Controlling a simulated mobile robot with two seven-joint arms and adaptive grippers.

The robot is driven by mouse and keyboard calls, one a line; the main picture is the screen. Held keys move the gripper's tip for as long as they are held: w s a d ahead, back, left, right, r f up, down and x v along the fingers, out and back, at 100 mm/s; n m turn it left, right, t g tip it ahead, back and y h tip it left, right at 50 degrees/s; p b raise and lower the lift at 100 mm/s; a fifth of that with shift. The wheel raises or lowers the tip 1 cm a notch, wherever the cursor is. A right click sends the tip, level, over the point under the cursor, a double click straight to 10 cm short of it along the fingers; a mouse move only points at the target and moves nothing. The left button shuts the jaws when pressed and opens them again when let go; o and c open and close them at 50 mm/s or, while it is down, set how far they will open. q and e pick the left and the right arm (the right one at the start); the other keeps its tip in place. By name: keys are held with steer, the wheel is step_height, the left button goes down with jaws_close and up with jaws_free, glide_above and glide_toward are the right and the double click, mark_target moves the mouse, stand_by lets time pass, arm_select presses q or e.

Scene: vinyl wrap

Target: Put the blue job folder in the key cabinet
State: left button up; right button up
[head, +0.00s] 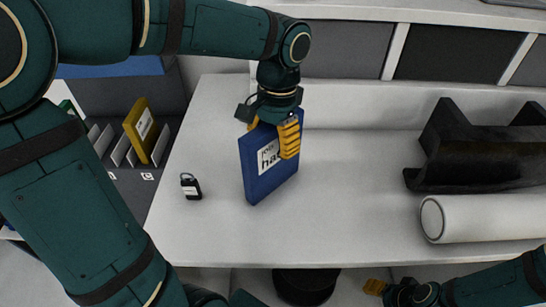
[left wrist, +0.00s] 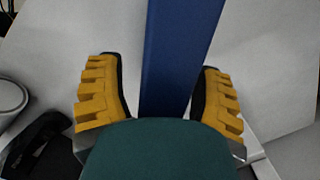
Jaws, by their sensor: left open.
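The blue job folder (head: 262,180), with a white label, stands upright on the white table, slightly turned. My left gripper (head: 276,136) is over its top edge, open, with a yellow finger in front of the label side. In the left wrist view the folder (left wrist: 178,60) runs between the two open fingers (left wrist: 163,95), with a gap at the left finger and a smaller one at the right. A dark slotted unit (head: 135,185) at the left may be the key cabinet; my left arm hides part of it. My right gripper (head: 375,287) is at the bottom right, away from the folder.
A yellow folder (head: 140,130) stands in the slotted unit. A small black tagged item (head: 191,187) lies on the table (head: 330,220) left of the blue folder. A white roll (head: 485,217) and a black cradle-like block (head: 475,150) take up the right side.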

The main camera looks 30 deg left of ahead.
arm_select(q)
jaws_close()
stand_by(0.3)
steer(key=shift+r, duration=0.1)
